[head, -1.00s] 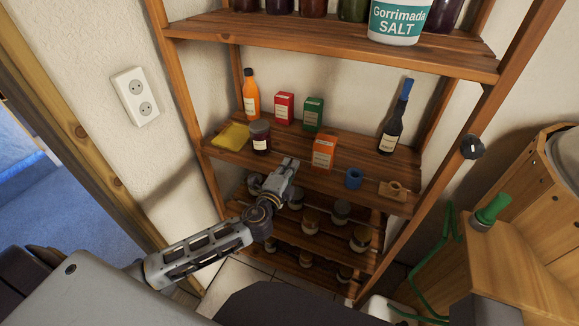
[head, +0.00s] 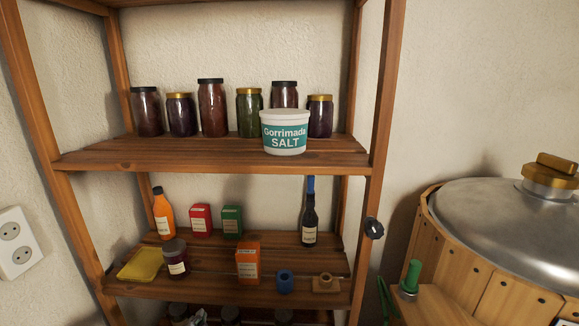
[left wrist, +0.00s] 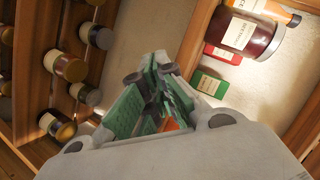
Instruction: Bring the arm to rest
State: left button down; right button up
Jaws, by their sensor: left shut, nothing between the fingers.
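My left gripper (left wrist: 155,95) shows in the left wrist view with its green-padded fingers closed together and nothing held. In the wrist view a dark labelled jar (left wrist: 240,33) and a green box (left wrist: 208,83) are beyond the fingers to the right. A bit of orange (left wrist: 172,125) shows behind the fingers. My right gripper is in neither view.
The wooden shelf unit (head: 210,157) holds several jars and a salt tub (head: 284,133) above. A wooden vat (head: 510,295) stands right.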

pick_arm(q)
jog(key=s+d+f+n+g+h, duration=0.1)
jog(key=s+f+n+g+h, duration=0.25)
jog(key=s, duration=0.65)
jog(key=s+d+f+n+g, duration=0.2)
jog(key=s+f+n+g, duration=0.15)
jog(key=s+g, duration=0.4)
jog(key=s+f+p, duration=0.2)
jog(key=f+p, duration=0.2)
jog(key=f, duration=0.8)
jog(key=s+f+p, duration=0.2)
jog(key=f+p, duration=0.2)
jog(key=f, duration=0.9)
jog(key=s+a+f+p, duration=0.2)
jog(key=s+f, duration=0.4)
jog(key=s, duration=0.5)
jog(key=s+a+f+p, duration=0.2)
jog(key=s+f+p, duration=0.3)
jog(key=s, duration=0.6)
jog(key=shift+s+f+m+g, duration=0.3)
jog(key=shift+f, duration=0.55)
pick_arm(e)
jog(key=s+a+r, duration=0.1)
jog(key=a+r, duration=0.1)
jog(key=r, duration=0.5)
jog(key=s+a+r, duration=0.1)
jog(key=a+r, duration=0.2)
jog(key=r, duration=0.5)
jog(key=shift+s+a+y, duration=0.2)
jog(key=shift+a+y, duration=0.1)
